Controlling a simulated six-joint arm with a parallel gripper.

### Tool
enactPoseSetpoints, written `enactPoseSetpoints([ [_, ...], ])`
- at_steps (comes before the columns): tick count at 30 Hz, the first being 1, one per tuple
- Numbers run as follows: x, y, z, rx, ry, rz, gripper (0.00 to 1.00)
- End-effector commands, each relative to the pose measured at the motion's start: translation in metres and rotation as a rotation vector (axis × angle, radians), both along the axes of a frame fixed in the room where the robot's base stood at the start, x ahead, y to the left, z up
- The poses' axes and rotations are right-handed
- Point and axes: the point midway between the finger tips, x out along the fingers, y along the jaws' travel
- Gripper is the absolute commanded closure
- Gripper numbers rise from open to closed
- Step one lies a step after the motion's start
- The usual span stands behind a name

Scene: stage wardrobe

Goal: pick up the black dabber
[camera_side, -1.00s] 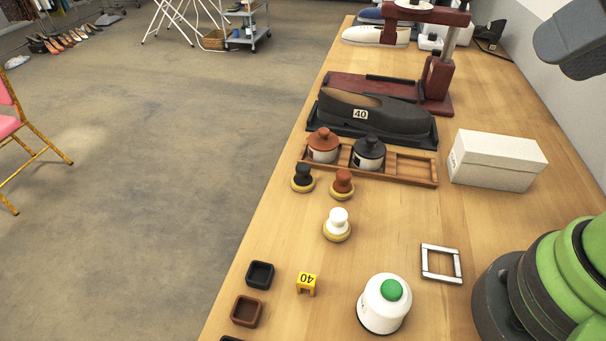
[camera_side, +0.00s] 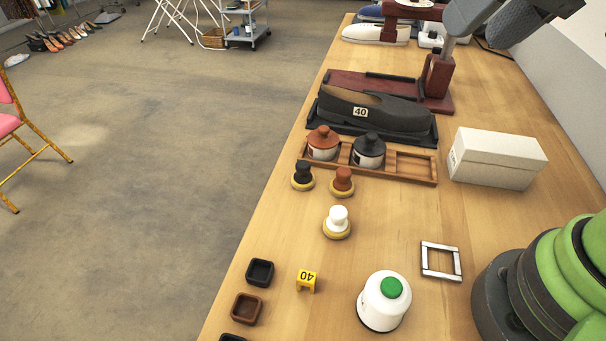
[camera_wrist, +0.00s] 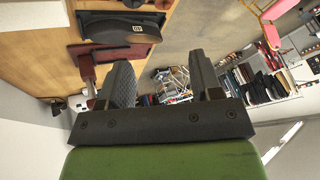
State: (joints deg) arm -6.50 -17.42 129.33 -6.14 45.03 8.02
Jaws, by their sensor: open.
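The black dabber (camera_side: 303,174) stands upright on its yellowish round base near the table's left edge in the side view. It is just left of the brown dabber (camera_side: 342,180), with a small gap between them. A white dabber (camera_side: 337,220) stands nearer the camera. My gripper (camera_wrist: 160,75) is open and empty in the wrist view, its two dark fingers well apart. In the side view a grey part of it shows at the top right, high above the table and far from the dabbers. I do not see the black dabber in the wrist view.
A wooden rack (camera_side: 420,180) holds a brown-lidded jar (camera_side: 323,145) and a black-lidded jar (camera_side: 368,152) behind the dabbers. A black shoe (camera_side: 385,112) lies beyond. A white box (camera_side: 497,160) stands right. A white bottle (camera_side: 378,312), yellow marker (camera_side: 307,280) and frame (camera_side: 441,262) are nearer.

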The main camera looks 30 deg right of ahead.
Motion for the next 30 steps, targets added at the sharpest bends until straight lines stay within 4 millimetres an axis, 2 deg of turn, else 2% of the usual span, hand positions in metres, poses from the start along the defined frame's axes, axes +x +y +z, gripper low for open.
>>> enactPoseSetpoints([
  [1, 0.018, 0.006, -0.009, -0.02, 0.032, 0.018, 0.41],
  [5, 0.06, 0.021, -0.034, -0.069, 0.08, 0.059, 0.41],
  [8, 0.089, 0.037, -0.062, -0.108, 0.115, 0.096, 0.41],
  [12, 0.121, 0.062, -0.111, -0.159, 0.158, 0.155, 0.41],
  [15, 0.135, 0.079, -0.148, -0.188, 0.181, 0.193, 0.41],
  [19, 0.143, 0.094, -0.184, -0.214, 0.203, 0.232, 0.41],
  [24, 0.147, 0.102, -0.209, -0.229, 0.214, 0.254, 0.41],
  [30, 0.154, 0.103, -0.238, -0.23, 0.217, 0.254, 0.41],
])
